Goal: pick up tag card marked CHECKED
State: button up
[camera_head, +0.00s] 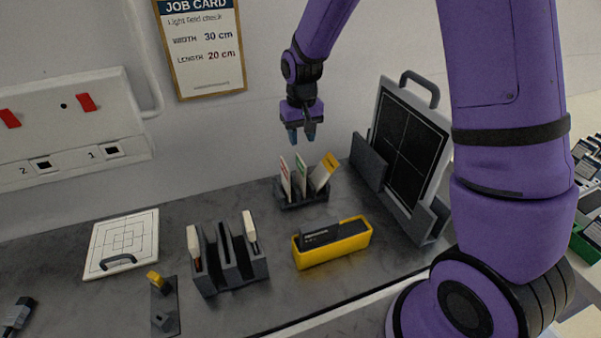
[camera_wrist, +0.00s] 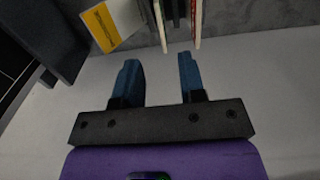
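Three tag cards stand in a small dark rack (camera_head: 303,202) at the back of the counter. One is white with red marks (camera_head: 285,178), one is white with green marks (camera_head: 301,175), and one leans right with a yellow band (camera_head: 325,170). Their words are too small to read, so I cannot tell which says CHECKED. My gripper (camera_head: 302,136) is above the rack, open and empty, with its blue fingers apart. In the wrist view the yellow-banded card (camera_wrist: 112,24) lies beyond the left finger, and the other cards show edge-on beyond the fingers (camera_wrist: 158,66).
A yellow box (camera_head: 340,250) stands in front of the rack. A dark slotted holder (camera_head: 230,265) is to its left. A framed black panel (camera_head: 402,150) in a grey stand is at the right. A white grid plate (camera_head: 125,235) lies at the left. The wall is close behind.

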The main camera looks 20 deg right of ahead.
aim_at(301, 159)
notch_tip(301, 159, down, 10)
jog(key=shift+a+f, duration=0.1)
jog(key=shift+f, duration=0.15)
dwell(0.4)
grip_shut()
